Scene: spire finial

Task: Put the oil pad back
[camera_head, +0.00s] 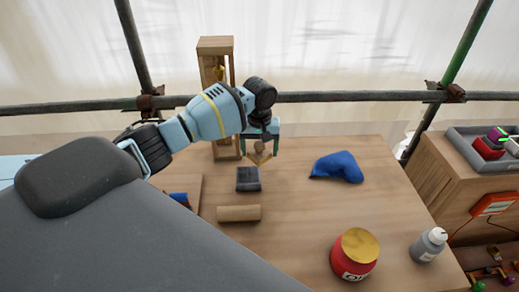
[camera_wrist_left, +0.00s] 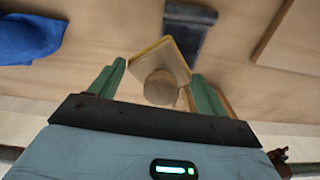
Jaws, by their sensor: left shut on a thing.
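The likely oil pad is a square tan pad with a yellowish edge and a round knob (camera_wrist_left: 158,88). My left gripper (camera_head: 262,148) is shut on it, and the pad (camera_head: 260,157) hangs tilted from the fingers above the bench. In the left wrist view the pad and knob show between the two green fingers; the exact contact is hard to see. A dark rectangular block or tray (camera_head: 248,180) lies on the bench just in front of and below the pad. It also shows in the left wrist view (camera_wrist_left: 188,30). My right gripper is not in view.
On the wooden bench (camera_head: 300,225) are a tan cylinder (camera_head: 239,213), a blue cloth (camera_head: 338,167), a red tin with gold lid (camera_head: 355,254) and a grey bottle (camera_head: 428,245). A wooden stand (camera_head: 212,70) rises behind my gripper. The bench middle is clear.

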